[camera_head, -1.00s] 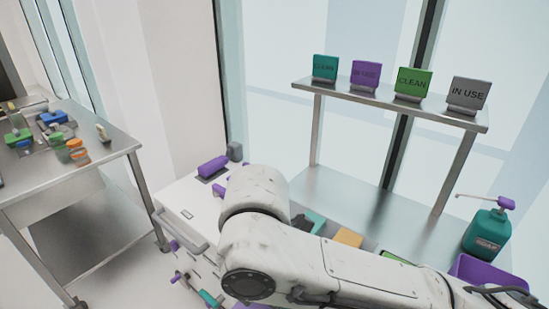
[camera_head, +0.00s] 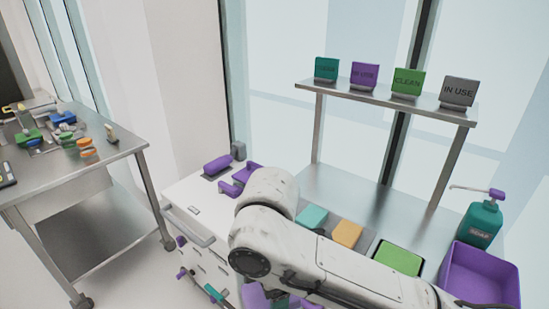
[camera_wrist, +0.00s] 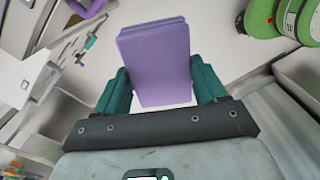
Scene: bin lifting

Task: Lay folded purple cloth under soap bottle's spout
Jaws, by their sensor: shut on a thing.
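A folded purple cloth (camera_wrist: 155,55) is gripped between the two teal fingers of my gripper (camera_wrist: 162,78) in the wrist view. It stands out flat beyond the fingertips. In the head view the purple cloth (camera_head: 255,297) shows at the bottom edge, beside my arm, which hides most of the gripper there. The teal soap bottle (camera_head: 480,225) stands upright at the right end of the steel bench. Its purple pump and thin spout (camera_head: 468,188) point left. The cloth is well to the left of the bottle, apart from it.
A purple bin (camera_head: 481,268) stands in front of the bottle. Teal, orange and green (camera_head: 399,258) pads lie along the bench (camera_head: 345,190), partly behind my arm. A raised shelf (camera_head: 385,96) holds several signs. A cluttered steel table (camera_head: 85,170) is at left.

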